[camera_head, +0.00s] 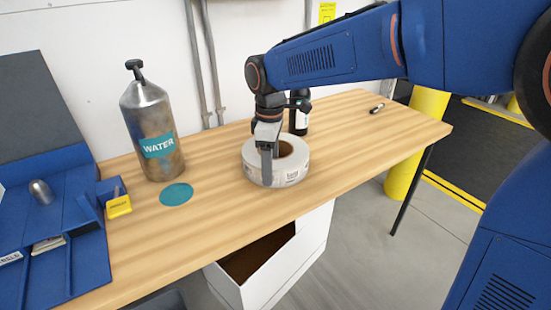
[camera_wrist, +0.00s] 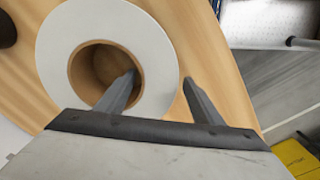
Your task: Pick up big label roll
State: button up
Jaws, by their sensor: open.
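The big label roll (camera_head: 294,171) is a wide white roll with a brown cardboard core, lying flat on the wooden table. In the wrist view the roll (camera_wrist: 62,40) shows from above with its round core hole. My gripper (camera_head: 268,165) points down at the roll. In the wrist view my gripper (camera_wrist: 160,85) is open; the left finger reaches over the core hole and the right finger is outside the roll's edge, so the roll's wall lies between them. I cannot tell whether either finger touches it.
A metal water bottle (camera_head: 153,125) stands at the left beside a teal disc (camera_head: 176,194). A dark bottle (camera_head: 303,118) stands behind the roll. A blue organizer (camera_head: 85,262) with a yellow box (camera_head: 119,206) is at far left. The table (camera_head: 385,140) is mostly clear rightward.

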grip_shut()
dwell(0.3)
